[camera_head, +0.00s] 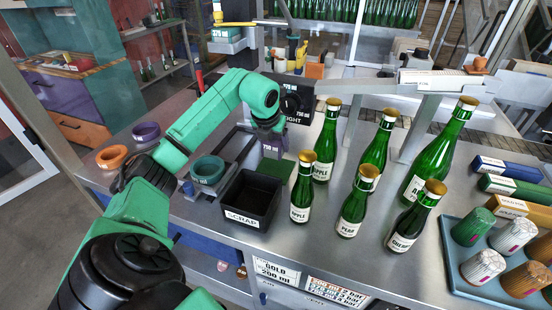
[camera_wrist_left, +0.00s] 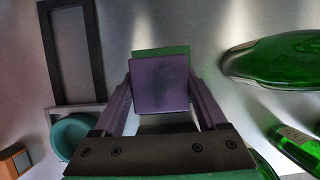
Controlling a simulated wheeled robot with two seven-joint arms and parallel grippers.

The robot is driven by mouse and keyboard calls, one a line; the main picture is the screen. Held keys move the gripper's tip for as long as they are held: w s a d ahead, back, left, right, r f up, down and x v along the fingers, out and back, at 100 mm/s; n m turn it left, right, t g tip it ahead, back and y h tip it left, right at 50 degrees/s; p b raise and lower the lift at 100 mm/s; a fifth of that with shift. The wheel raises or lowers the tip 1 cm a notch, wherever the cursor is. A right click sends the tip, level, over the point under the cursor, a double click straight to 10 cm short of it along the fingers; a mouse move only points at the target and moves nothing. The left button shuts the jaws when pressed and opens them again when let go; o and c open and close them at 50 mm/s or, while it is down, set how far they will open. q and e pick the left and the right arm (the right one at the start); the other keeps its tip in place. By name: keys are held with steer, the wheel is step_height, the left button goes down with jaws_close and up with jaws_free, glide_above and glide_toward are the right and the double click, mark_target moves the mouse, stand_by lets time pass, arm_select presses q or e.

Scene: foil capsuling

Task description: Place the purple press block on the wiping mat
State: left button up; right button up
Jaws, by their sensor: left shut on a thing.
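My left gripper (camera_head: 270,142) is shut on the purple press block (camera_wrist_left: 160,86), with one finger on each side of it in the left wrist view. In the head view the block (camera_head: 270,152) shows just below the gripper, partly hidden. The green wiping mat (camera_head: 282,172) lies on the bench under and in front of the block, between the scrap bin and the bottles. In the left wrist view, only a strip of the mat (camera_wrist_left: 161,51) shows behind the block. I cannot tell whether they touch. My right gripper is not in view.
The black scrap bin (camera_head: 252,200) stands just left of the mat. Several green bottles (camera_head: 302,192) stand close on the right. A teal ring (camera_head: 207,168) sits left of the bin. A blue tray (camera_head: 463,282) holds foil capsules at far right.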

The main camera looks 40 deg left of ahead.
mark_target(271, 147)
arm_select(q)
step_height(271, 147, down, 6)
steer(key=shift+r+p, duration=0.15)
steer(key=shift+p, duration=0.5)
steer(key=shift+f, duration=0.2)
steer(key=shift+f+b, duration=0.15)
steer(key=shift+b, duration=0.15)
steer(key=o, duration=1.4)
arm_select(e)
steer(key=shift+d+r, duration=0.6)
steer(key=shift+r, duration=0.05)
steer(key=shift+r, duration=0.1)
arm_select(q)
steer(key=shift+r, duration=0.35)
steer(key=b+v, duration=0.2)
steer(key=v, duration=0.9)
steer(key=shift+s+d+r, duration=0.2)
steer(key=shift+s+r, duration=0.05)
steer(key=shift+r, duration=0.05)
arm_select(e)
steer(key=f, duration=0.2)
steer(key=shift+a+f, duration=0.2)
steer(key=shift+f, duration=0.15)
